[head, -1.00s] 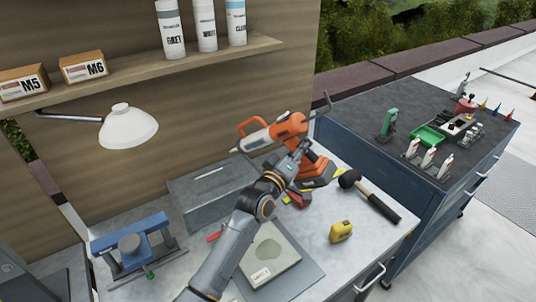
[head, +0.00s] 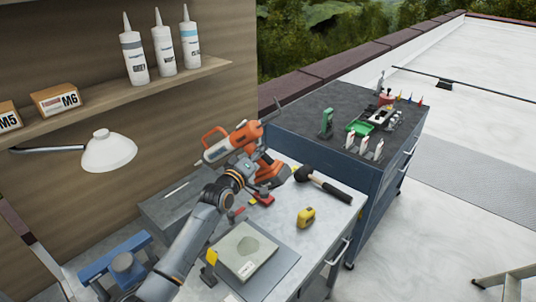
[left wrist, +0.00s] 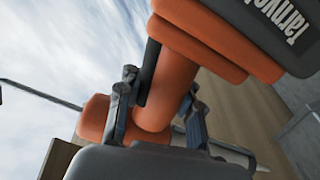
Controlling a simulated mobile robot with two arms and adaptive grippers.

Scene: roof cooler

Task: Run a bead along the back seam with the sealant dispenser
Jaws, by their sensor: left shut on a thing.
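The orange sealant dispenser (head: 248,133), with a pale cartridge barrel pointing left and a thick battery base, is above the back of the workbench. My left gripper (head: 248,168) is shut on its handle. In the left wrist view, the two fingers of the left gripper (left wrist: 158,112) sit on either side of the orange handle of the dispenser (left wrist: 165,80). The battery base fills the upper right there. I cannot tell if the dispenser touches the bench. I cannot make out a back seam. My right gripper is not in view.
The grey workbench (head: 318,232) holds a black mallet (head: 322,184), a yellow tape measure (head: 306,217) and a grey mat. A blue cabinet (head: 345,185) with small tools stands behind right. A shelf (head: 190,82) carries boxes and sealant tubes. Open pale roof (head: 440,225) lies at right.

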